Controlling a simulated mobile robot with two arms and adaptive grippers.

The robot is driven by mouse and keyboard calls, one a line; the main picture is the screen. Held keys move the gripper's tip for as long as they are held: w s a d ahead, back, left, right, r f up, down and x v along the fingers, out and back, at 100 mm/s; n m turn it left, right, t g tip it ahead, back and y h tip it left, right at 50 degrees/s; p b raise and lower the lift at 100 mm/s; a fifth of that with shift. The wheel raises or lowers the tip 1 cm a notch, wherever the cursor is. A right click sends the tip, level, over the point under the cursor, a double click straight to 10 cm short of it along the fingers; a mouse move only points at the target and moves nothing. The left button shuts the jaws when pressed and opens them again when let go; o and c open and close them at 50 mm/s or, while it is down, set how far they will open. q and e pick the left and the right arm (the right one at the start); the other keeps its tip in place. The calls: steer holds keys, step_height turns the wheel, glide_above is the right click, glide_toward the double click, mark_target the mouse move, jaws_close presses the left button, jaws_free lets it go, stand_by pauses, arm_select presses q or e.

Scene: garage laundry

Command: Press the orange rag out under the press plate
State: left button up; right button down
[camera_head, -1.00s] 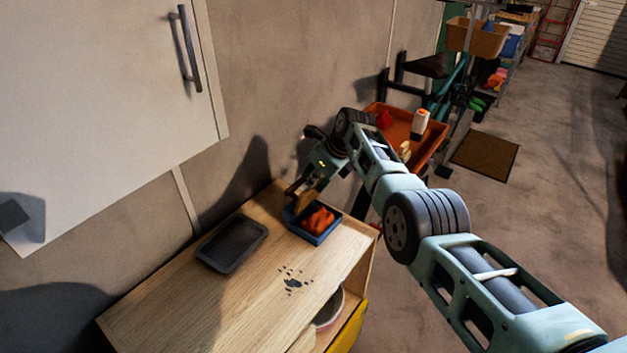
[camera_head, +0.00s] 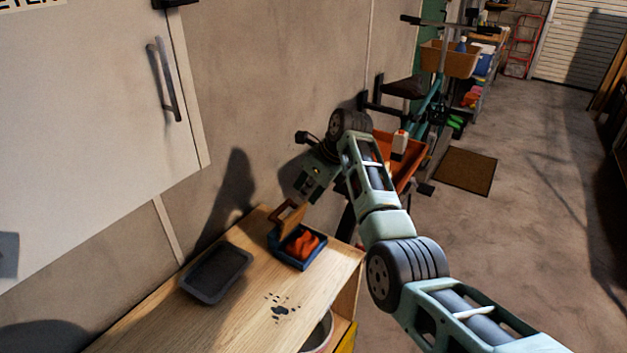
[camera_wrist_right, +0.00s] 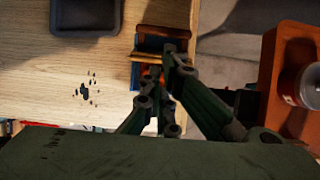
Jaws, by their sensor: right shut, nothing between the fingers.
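The orange rag (camera_head: 303,245) lies crumpled in a small blue tray (camera_head: 300,264) at the far end of the wooden bench. The wooden press plate (camera_head: 289,217) stands tilted up at the tray's back-left side, so the rag shows uncovered in front of it. My right gripper (camera_head: 303,193) is shut and empty, just above and behind the plate; contact with it cannot be told. In the right wrist view the fingers (camera_wrist_right: 162,88) overlap the plate's edge (camera_wrist_right: 158,57) and hide most of the rag. My left gripper is not in view.
A black tray (camera_head: 217,273) lies on the bench (camera_head: 190,318) left of the blue tray. Dark specks (camera_head: 280,309) mark the bench in front. The wall and a white cabinet (camera_head: 90,110) bound the left. An orange bin (camera_head: 407,160) stands beyond my right arm.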

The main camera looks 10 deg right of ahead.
steer(key=shift+v, duration=2.5)
steer(key=shift+f, duration=0.1)
